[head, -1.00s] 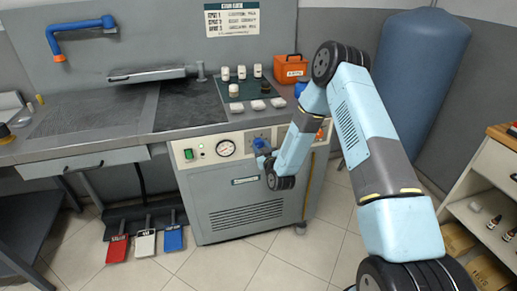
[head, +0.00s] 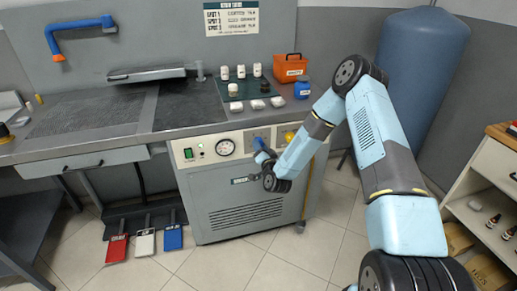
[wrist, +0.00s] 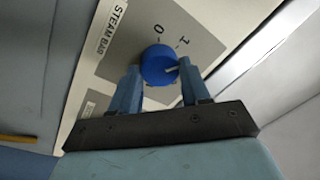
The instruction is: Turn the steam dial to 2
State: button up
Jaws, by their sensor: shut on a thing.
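The steam dial (wrist: 158,66) is a round blue knob on a grey plate, with a pale pointer mark on its face. In the wrist view the mark points right, past the printed 1, toward the right finger. The 0 and 1 are readable; no 2 is visible. My gripper (wrist: 160,70) is shut on the dial, one finger on each side. In the head view my gripper (head: 262,152) is at the front panel of the steam cabinet (head: 240,190), and the dial is largely hidden there.
A pressure gauge (head: 225,147) and a green switch (head: 188,153) are left of my gripper. A yellow knob (head: 290,136) is close on the right. An orange toolbox (head: 290,68) and a blue jar (head: 302,88) stand on the worktop. Coloured pedals lie below left.

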jog(key=m, duration=0.5)
jog(key=shift+s+f+m+h, duration=0.1)
jog(key=shift+f+m+h, duration=0.1)
jog(key=shift+m+h, duration=0.1)
jog(key=shift+m, duration=0.3)
jog(key=o, duration=1.1)
jog(key=shift+c, duration=0.2)
jog(key=shift+r, duration=0.1)
jog(key=v, duration=1.3)
jog(key=shift+s+f, duration=0.25)
jog(key=shift+s, duration=0.05)
